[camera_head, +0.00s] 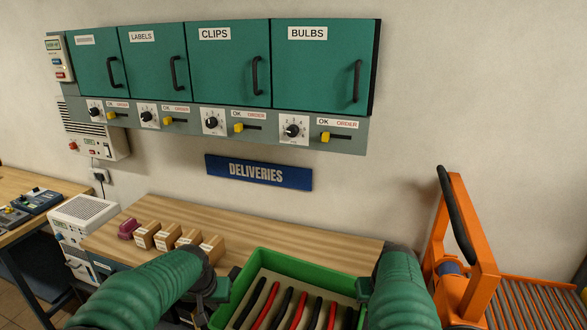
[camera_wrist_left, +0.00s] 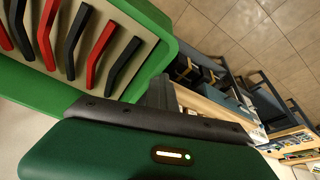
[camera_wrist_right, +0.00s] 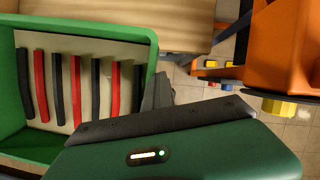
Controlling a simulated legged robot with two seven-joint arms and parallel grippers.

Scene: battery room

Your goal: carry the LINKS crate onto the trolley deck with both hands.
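The green crate (camera_head: 255,262), holding several red and black links, is low in the middle of the head view, in front of the bench. No LINKS label shows. My left gripper (camera_head: 222,288) is at its left wall and my right gripper (camera_head: 361,288) at its right wall. Both appear shut on the crate's sides; the contact is mostly hidden. The crate also shows in the left wrist view (camera_wrist_left: 150,20) and right wrist view (camera_wrist_right: 90,27). The orange trolley (camera_head: 483,235) stands at the right, with a slatted deck (camera_head: 540,300) and black handle (camera_head: 456,215).
The wooden bench (camera_head: 300,232) lies behind the crate, with several small cardboard boxes (camera_head: 188,238) and a magenta item (camera_head: 128,228) on its left. Green cabinets (camera_head: 235,62) and a DELIVERIES sign (camera_head: 258,172) are on the wall. My right arm lies between crate and trolley.

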